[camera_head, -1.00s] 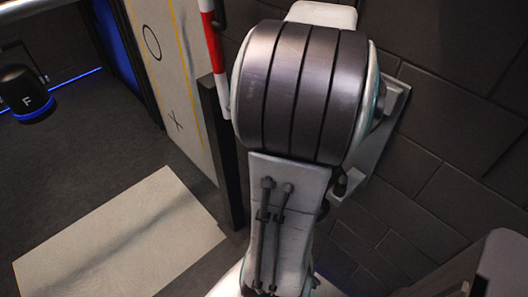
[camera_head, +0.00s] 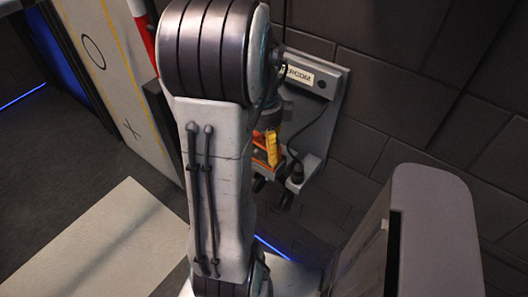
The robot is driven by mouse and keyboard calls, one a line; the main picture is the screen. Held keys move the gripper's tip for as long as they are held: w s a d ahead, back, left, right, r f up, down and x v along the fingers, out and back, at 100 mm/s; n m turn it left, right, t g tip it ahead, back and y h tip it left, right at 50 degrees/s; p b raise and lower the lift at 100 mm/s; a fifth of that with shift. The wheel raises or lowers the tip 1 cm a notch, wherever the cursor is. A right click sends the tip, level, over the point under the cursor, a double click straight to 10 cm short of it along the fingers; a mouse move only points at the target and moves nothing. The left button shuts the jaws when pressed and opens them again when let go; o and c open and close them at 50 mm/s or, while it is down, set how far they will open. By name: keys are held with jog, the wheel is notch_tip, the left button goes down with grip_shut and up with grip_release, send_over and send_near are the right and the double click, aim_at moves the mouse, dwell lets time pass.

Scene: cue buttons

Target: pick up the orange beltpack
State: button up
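An orange and yellow object (camera_head: 267,149), which looks like the beltpack, shows in a small patch just right of my arm, in front of the wall panel. My arm hides its left side. My gripper (camera_head: 272,188) seems to show only as small dark parts just below the orange patch, mostly behind my arm. Whether its fingers are apart, or touch the orange object, cannot be made out.
A grey wall panel (camera_head: 327,112) with a partly hidden label ending in "ERCOM" and a dark cable is fixed to the dark tiled wall (camera_head: 425,110). A red and white post (camera_head: 146,35) stands left of my arm. A pale mat (camera_head: 95,245) lies on the floor.

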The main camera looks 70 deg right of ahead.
jog(key=shift+f, duration=1.2)
jog(key=shift+c, duration=0.2)
jog(key=c, duration=1.4)
